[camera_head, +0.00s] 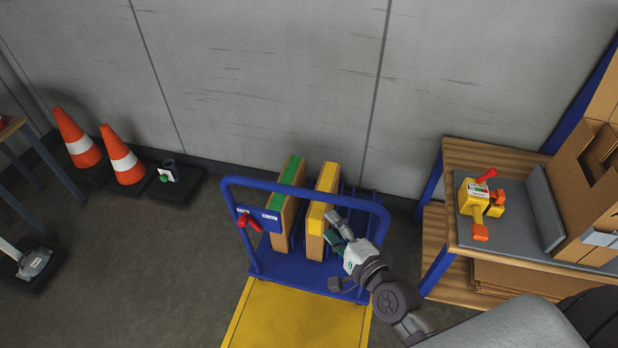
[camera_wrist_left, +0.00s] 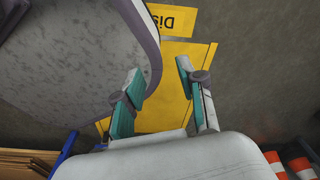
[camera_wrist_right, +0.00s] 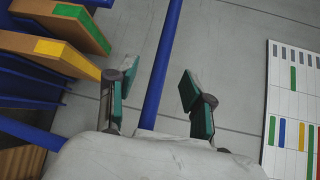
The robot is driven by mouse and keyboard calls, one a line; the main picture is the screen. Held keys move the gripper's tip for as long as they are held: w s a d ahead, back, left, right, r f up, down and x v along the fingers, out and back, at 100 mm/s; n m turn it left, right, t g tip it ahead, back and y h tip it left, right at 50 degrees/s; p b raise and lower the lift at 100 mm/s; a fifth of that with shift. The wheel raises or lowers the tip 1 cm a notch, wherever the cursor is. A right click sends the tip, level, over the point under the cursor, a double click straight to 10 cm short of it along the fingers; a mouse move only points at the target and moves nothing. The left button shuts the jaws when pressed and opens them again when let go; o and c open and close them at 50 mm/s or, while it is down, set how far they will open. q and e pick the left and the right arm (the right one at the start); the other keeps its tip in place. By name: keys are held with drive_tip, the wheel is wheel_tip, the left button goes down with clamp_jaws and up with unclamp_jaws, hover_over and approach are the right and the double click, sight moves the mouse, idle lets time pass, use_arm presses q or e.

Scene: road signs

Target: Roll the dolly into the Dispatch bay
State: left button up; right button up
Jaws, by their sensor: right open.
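The blue dolly (camera_head: 290,270) stands by the wall in the head view, with its tall handle bar (camera_head: 300,190) toward me. It carries a green-edged carton (camera_head: 284,215) and a yellow-edged carton (camera_head: 317,215). My right gripper (camera_head: 335,250) is open beside the handle's right part. In the right wrist view a blue bar (camera_wrist_right: 163,60) shows between its fingers; I cannot tell if they touch. The yellow floor bay (camera_head: 295,315) lies directly in front of the dolly. My left gripper (camera_wrist_left: 160,90) is open and empty above the bay, whose "Dis" label (camera_wrist_left: 177,20) is partly hidden.
Two orange cones (camera_head: 123,160) and a small black base (camera_head: 175,185) stand at the left wall. A bench (camera_head: 450,205) at the right holds a yellow tape dispenser (camera_head: 481,200) and an open cardboard box (camera_head: 590,185). The floor (camera_head: 130,270) left of the dolly is mostly clear.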

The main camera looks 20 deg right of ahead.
sight(305, 196)
drive_tip(key=x, duration=0.8)
drive_tip(key=r+x, duration=0.1)
drive_tip(key=x, duration=0.3)
drive_tip(key=shift+a+p, duration=0.3)
drive_tip(key=shift+p, duration=0.05)
use_arm(q)
drive_tip(key=shift+s+a+r, duration=0.3)
drive_tip(key=shift+s+r, duration=0.05)
use_arm(e)
drive_tip(key=shift+x, duration=0.8)
drive_tip(key=shift+f, duration=0.1)
drive_tip(key=shift+c, duration=0.4)
use_arm(q)
drive_tip(key=shift+s, duration=0.1)
use_arm(e)
clamp_jaws()
